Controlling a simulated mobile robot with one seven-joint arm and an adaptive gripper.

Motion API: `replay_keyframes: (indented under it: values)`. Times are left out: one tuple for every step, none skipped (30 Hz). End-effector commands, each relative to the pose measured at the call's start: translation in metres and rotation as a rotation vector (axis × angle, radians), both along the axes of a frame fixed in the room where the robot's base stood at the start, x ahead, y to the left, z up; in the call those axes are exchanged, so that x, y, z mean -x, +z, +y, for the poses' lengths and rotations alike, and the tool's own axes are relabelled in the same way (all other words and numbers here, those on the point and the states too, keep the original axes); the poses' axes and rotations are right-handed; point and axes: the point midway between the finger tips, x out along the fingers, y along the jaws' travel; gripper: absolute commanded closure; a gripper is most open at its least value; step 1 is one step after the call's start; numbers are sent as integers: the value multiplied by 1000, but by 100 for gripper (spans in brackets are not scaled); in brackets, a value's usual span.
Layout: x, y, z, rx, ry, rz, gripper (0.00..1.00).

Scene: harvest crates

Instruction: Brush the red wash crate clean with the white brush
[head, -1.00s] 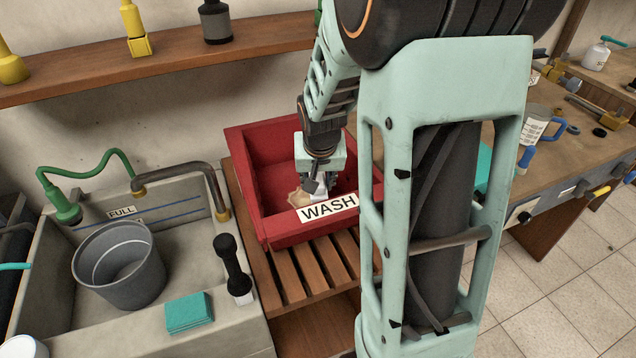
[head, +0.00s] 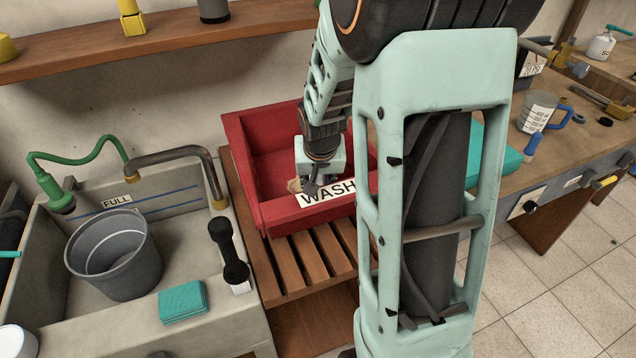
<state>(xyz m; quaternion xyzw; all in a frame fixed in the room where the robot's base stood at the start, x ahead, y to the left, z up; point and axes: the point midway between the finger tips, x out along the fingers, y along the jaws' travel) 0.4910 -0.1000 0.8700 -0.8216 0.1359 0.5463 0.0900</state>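The red wash crate (head: 247,170) stands on a slatted wooden rack, with a white WASH label on its front wall. My gripper (head: 311,187) points down into the crate, just behind the front wall. Its fingertips are small and partly hidden, so I cannot tell if it is open or shut. A tan patch or piece (head: 294,185) shows beside the fingers; what it is stays unclear. A tool with a black handle and white block end (head: 239,286), possibly the white brush, stands on the sink ledge, apart from my gripper. Most of the crate floor is hidden.
A grey bucket (head: 148,268) stands in the concrete sink (head: 186,336), with a green hose and a tap above. A teal cloth or pad (head: 182,301) lies on the ledge. A wooden shelf (head: 160,43) runs behind. A workbench with a jug (head: 537,113) is at right.

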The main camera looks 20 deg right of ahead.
Motion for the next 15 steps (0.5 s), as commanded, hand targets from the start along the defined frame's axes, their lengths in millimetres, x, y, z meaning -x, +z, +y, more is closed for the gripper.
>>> replay_keyframes:
  values:
    - [0,0,0,0,0,0,92]
    - [0,0,0,0,0,0,92]
    - [0,0,0,0,0,0,92]
    - [0,0,0,0,0,0,92]
    - [0,0,0,0,0,0,92]
    - [0,-1,0,0,0,0,92]
    - [0,-1,0,0,0,0,92]
    - [0,-2,0,0,0,0,92]
    - [0,-3,0,0,0,0,92]
    - [0,-3,0,0,0,0,92]
    - [0,-4,0,0,0,0,92]
    - [0,-5,0,0,0,0,92]
    - [0,-5,0,0,0,0,92]
    - [0,-6,0,0,0,0,92]
    - [0,-7,0,0,0,0,92]
